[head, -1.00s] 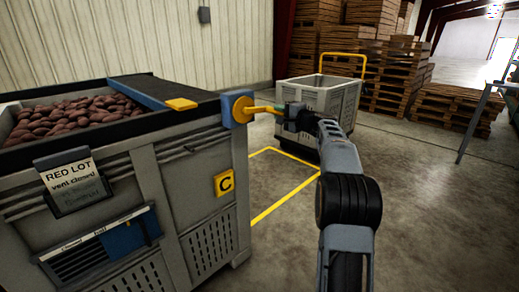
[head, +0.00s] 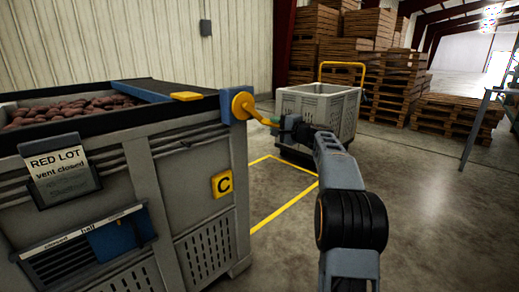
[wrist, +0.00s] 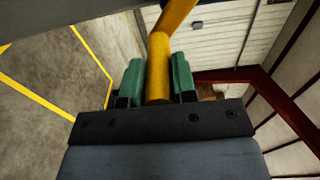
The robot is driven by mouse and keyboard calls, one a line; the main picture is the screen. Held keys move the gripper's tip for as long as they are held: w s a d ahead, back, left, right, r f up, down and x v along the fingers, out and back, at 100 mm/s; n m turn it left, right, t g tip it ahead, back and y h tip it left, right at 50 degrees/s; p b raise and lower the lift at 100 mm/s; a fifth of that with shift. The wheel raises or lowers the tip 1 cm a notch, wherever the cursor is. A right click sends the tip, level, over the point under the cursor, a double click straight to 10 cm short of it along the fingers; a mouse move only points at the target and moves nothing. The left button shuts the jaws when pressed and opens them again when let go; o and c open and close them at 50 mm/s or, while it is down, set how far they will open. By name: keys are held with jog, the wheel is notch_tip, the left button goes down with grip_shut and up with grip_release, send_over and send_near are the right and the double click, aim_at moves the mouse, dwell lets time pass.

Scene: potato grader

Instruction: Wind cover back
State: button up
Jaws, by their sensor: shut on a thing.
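The crate (head: 185,165) with the red potatoes (head: 70,108) stands at the left in the head view. A black cover (head: 165,88) with a blue front bar (head: 135,90) and a yellow tab (head: 186,96) lies over its right end; the potatoes to the left are bare. A yellow crank (head: 243,105) sits at the crate's right corner, its arm sloping down to the right. My gripper (head: 279,124) is shut on the crank's handle. In the wrist view, its green fingers (wrist: 158,80) stand on both sides of the yellow handle (wrist: 158,68).
A red lot sign (head: 60,172), a blue vent slide (head: 122,235) and a yellow C plate (head: 222,184) are on the crate's front. A grey bin cart (head: 320,105) stands behind my gripper. Pallet stacks (head: 385,75) stand farther back.

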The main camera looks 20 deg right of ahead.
jog(key=s+a+f, duration=0.2)
jog(key=a+f, duration=0.1)
jog(key=a, duration=0.4)
jog(key=shift+s+a+f, duration=0.3)
jog(key=shift+s+f, duration=0.05)
jog(key=shift+f, duration=0.05)
jog(key=o, duration=1.3)
jog(key=shift+r, duration=0.1)
jog(key=shift+s, duration=0.1)
jog(key=v, duration=2.2)
jog(key=shift+d, duration=0.3)
